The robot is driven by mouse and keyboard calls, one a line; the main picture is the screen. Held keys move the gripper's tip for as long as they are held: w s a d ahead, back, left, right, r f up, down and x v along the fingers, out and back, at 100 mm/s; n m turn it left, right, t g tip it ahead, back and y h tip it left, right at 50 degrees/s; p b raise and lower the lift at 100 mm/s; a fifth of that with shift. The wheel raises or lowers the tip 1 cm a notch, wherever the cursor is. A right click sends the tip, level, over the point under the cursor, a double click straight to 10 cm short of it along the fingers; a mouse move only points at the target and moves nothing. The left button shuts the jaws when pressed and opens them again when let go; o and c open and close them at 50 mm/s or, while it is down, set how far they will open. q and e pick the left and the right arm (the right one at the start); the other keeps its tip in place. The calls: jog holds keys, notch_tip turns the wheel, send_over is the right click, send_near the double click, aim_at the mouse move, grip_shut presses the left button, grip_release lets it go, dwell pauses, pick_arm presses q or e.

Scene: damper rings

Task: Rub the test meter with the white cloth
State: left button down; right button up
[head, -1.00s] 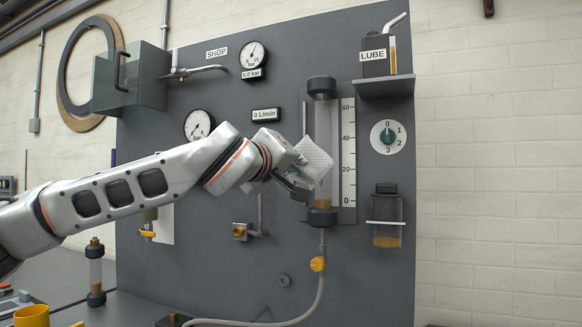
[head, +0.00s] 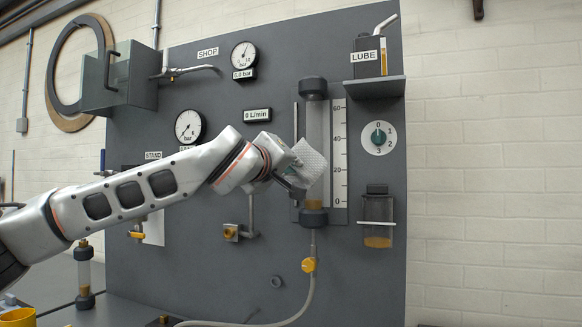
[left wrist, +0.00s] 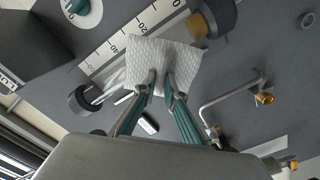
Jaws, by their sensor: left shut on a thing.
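The test meter (head: 316,124) is a clear upright tube with dark end caps and amber at its foot, beside a white scale (head: 340,150) marked 0 to 60. My left gripper (head: 291,183) is shut on the white cloth (head: 311,166), which lies in front of the tube's lower middle. In the left wrist view the gripper (left wrist: 163,86) pinches the cloth (left wrist: 165,60) by its near edge. The cloth hides part of the tube and scale; whether it touches the tube I cannot tell. My right gripper is not in view.
The dark panel (head: 340,280) also carries pressure gauges (head: 189,127), a dial (head: 378,138), a lube bottle (head: 369,58) on a shelf and a jar (head: 377,220). A yellow cup (head: 18,318) stands at the lower left.

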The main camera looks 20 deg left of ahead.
pick_arm(q)
jog(key=shift+w, duration=0.95)
jog(key=shift+d, duration=0.1)
